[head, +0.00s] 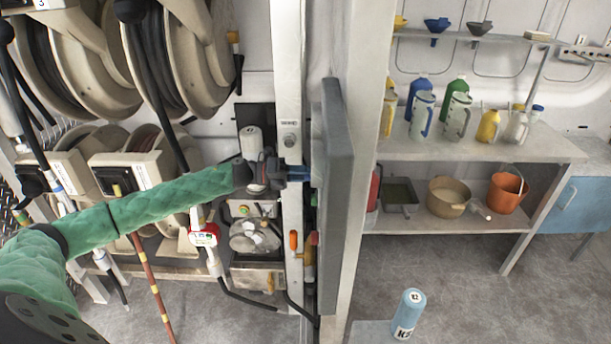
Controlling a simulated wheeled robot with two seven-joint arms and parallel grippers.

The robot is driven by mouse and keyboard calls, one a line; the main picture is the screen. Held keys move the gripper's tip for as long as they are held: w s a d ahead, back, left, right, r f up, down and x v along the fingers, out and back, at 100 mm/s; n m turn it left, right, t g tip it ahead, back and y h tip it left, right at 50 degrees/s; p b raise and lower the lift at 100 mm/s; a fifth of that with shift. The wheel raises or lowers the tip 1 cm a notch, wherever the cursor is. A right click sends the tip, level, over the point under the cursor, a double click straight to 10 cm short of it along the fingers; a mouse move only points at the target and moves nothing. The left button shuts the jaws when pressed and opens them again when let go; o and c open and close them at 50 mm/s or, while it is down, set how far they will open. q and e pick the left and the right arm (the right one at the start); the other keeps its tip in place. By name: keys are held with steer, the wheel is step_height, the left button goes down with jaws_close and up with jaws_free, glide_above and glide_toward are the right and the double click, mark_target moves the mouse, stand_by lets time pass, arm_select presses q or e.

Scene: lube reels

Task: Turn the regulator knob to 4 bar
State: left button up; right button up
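My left arm, in a green quilted sleeve, comes in from the left in the head view. Its dark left gripper (276,173) is at the white upright post (290,110), beside a small blue part (298,173). I cannot tell whether this blue part belongs to the regulator, or whether the gripper touches it. The finger opening is too small and dark to read. I cannot make out a regulator knob or a pressure scale. My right gripper is not in view.
A thick grey panel (337,190) stands just right of the gripper. Hose reels (190,55) fill the left side. A shelf (480,148) with jugs and bottles stands at the right. A blue bottle (408,312) stands in front. Grey floor (450,275) is open at the lower right.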

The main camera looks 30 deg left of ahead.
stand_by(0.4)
arm_select(q)
steer(key=o, duration=1)
steer(key=b+v, duration=0.3)
steer(key=v, duration=0.4)
steer(key=shift+a, duration=0.4)
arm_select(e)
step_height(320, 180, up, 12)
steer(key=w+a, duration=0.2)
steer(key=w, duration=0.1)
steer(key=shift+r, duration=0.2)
arm_select(q)
steer(key=shift+s, duration=0.15)
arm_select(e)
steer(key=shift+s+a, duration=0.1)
